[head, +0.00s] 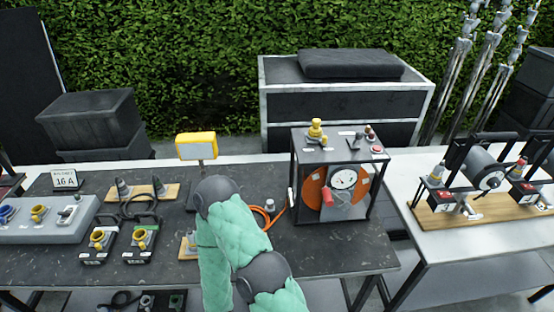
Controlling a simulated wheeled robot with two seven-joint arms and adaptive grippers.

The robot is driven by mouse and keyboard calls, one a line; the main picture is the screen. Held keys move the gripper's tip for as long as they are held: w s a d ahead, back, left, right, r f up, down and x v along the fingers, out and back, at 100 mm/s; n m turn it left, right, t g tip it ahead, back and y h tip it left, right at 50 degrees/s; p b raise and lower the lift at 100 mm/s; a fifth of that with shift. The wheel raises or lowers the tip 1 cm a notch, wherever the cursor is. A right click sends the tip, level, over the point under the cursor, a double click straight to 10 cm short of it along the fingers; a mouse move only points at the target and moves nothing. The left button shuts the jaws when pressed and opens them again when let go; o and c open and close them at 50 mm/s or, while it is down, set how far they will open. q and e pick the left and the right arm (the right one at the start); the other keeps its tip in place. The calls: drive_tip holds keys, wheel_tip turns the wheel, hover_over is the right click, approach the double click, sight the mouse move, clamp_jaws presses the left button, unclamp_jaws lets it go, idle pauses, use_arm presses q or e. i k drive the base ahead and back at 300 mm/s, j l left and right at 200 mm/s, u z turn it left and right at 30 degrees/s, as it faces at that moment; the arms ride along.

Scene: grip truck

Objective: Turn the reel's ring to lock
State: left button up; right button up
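A cable reel with an orange disc (313,190) stands upright in a black box frame (296,165) on the dark table. A white round dial (344,179) and a red handle (328,198) show on its front. A yellow socket (316,132) stands on top of the frame. I cannot tell which part is the ring or how it is turned. An orange cable (268,218) lies left of the reel. One of my green-sleeved arms rises in front of the table, left of the reel. Neither of my grippers shows.
A yellow lamp (196,146) and a grey panel with sockets (45,220) are on the left. Sockets and plugs crowd that side. A grey drum (480,166) stands on a wooden board on the right table. The table's front right is clear.

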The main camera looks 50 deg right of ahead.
sight(323, 140)
drive_tip(key=z, duration=2.35)
